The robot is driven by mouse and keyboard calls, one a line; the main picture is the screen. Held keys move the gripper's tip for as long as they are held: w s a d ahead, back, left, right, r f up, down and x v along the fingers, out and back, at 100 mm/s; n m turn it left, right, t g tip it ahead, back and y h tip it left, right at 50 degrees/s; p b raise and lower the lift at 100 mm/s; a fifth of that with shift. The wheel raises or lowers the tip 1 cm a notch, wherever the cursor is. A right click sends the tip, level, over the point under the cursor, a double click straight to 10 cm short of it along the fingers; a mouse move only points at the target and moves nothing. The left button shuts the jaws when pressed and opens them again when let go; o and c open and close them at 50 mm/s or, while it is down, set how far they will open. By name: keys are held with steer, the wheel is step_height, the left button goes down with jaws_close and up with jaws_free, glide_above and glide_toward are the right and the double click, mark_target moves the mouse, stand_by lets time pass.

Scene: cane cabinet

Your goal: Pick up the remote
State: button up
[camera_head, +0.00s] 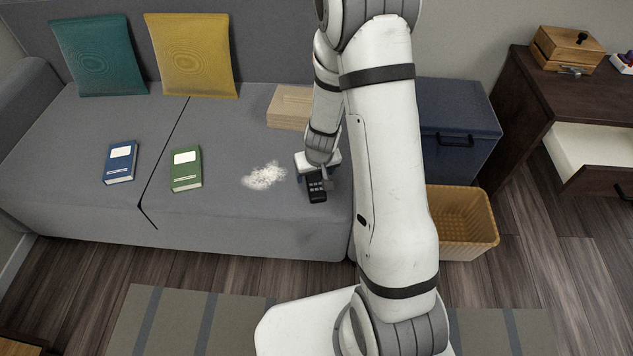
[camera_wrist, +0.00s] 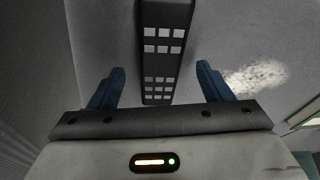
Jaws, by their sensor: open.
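The remote (camera_head: 316,190) is dark with light grey buttons and lies on the grey sofa seat near its right end, partly hidden by my gripper in the head view. My gripper (camera_head: 320,176) is right over it. In the wrist view the remote (camera_wrist: 162,50) runs up from between the two blue fingers of my gripper (camera_wrist: 161,82). The fingers are open, one on each side of the remote, with a visible gap on both sides. Whether the fingertips reach down to the seat cannot be told.
White powder (camera_head: 264,176) lies left of the remote. A green book (camera_head: 186,168), a blue book (camera_head: 121,162) and a wooden box (camera_head: 289,106) are also on the sofa (camera_head: 235,225). A wicker basket (camera_head: 463,220) and a dark blue bin (camera_head: 455,140) stand to the right.

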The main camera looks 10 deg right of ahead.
steer(key=shift+b+x, duration=0.3)
steer(key=shift+x, duration=0.6)
steer(key=shift+c, duration=0.5)
steer(key=c, duration=1.1)
